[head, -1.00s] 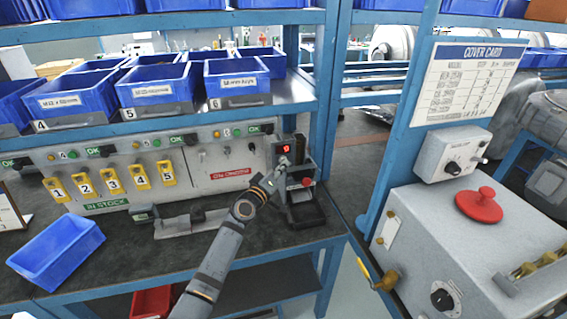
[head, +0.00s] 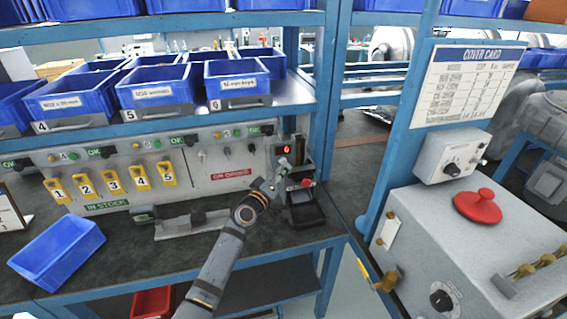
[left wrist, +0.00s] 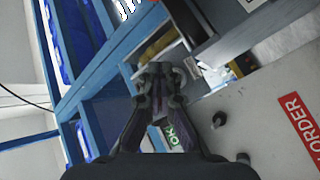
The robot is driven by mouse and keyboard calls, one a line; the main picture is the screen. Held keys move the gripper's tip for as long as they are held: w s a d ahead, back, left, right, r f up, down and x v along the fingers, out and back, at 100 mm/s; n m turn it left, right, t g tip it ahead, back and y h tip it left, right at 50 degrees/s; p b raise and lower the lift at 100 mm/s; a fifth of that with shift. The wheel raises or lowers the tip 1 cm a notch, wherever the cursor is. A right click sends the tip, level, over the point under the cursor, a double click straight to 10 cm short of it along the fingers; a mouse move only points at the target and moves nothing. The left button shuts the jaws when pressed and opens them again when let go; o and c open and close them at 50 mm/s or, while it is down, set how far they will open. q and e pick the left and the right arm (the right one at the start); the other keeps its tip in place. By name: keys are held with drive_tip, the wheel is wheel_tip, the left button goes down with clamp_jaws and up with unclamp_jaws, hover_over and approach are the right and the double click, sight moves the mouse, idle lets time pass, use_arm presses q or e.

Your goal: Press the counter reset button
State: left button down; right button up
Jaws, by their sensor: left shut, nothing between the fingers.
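The counter (head: 305,160) is a dark grey box with a lit red digit (head: 286,149) at the right end of the bench panel. A red round button (head: 307,183) sits low on its front; I cannot read any label naming it as the reset. My left gripper (head: 284,166) is shut and empty, its tips in front of the counter just below the digit and left of the red button. Whether it touches the counter is not clear. The shut fingers also show in the left wrist view (left wrist: 160,74). My right gripper is not in view.
A row of yellow numbered tags (head: 113,181) and a metal fixture (head: 185,224) lie left of my arm. A blue bin (head: 57,250) sits at the bench's left. Blue bins (head: 237,82) fill the shelf above.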

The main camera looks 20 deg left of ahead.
use_arm(q)
drive_tip(key=shift+s+d, duration=0.1)
drive_tip(key=s+d, duration=0.1)
drive_tip(key=s+p, duration=0.1)
drive_tip(key=s+d, duration=0.1)
drive_tip(key=s, duration=0.1)
drive_tip(key=shift+d, duration=0.35)
idle(0.5)
